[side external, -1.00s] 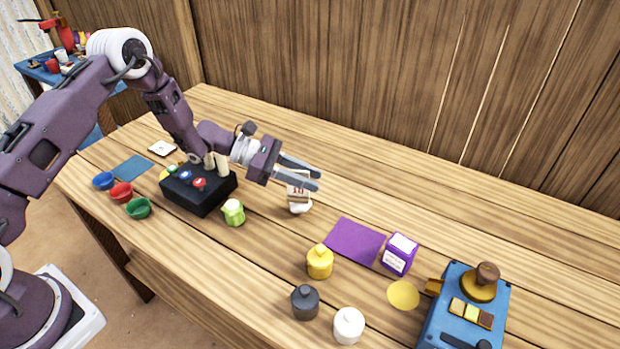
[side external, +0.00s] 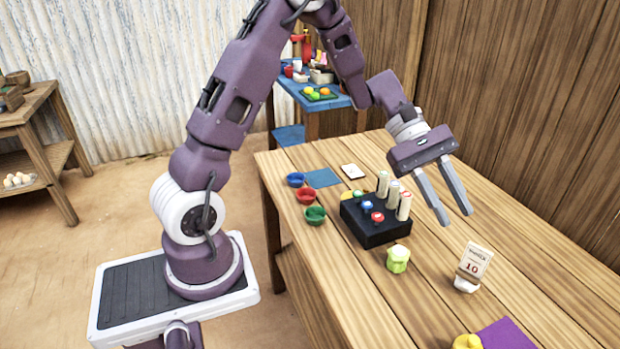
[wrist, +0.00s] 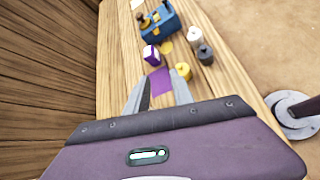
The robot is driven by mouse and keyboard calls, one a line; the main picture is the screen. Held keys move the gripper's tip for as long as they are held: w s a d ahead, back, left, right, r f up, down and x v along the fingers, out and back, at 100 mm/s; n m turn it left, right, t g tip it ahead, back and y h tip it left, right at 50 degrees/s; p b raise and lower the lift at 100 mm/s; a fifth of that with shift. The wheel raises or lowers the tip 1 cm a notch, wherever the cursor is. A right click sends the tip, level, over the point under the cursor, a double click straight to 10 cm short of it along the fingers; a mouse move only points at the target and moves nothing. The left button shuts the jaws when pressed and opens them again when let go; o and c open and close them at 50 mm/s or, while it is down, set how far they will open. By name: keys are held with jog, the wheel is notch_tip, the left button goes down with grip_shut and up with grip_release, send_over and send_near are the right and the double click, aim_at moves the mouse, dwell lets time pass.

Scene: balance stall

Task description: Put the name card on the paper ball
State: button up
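A small upright card printed with a red 10 (side external: 475,261) stands at or on a white crumpled lump (side external: 466,285), which looks like the paper ball. The card leans slightly, and I cannot tell whether it rests on the lump or just behind it. A flat white card with a small mark (side external: 353,171) lies at the back of the table; I cannot tell which card is the name card. My gripper (side external: 456,217) is open and empty, above the table behind the lump. In the wrist view its fingers (wrist: 158,100) are apart with nothing between them.
A black block with pegs and coloured knobs (side external: 372,233) stands left of my gripper. A green pot (side external: 398,259) is in front.

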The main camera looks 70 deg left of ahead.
jog(key=s+d+r+m+y, duration=0.1)
jog(key=s+r+m+y, duration=0.1)
jog(key=s+r+m, duration=0.3)
jog(key=s+d+r+m+y, duration=0.1)
jog(key=s+r+m+y, duration=0.1)
jog(key=s, duration=0.5)
jog(key=s+a+m+t+y, duration=0.2)
jog(key=s+a+m+y, duration=0.1)
jog(key=s, duration=0.3)
jog(key=s+a+r+m+t+y, duration=0.1)
jog(key=s+a+m+t+y, duration=0.1)
jog(key=s, duration=0.5)
jog(key=a+m+y, duration=0.1)
jog(key=a+m, duration=0.1)
jog(key=m, duration=0.1)
jog(key=shift+s+r+y, duration=0.2)
jog(key=shift+r+y, duration=0.1)
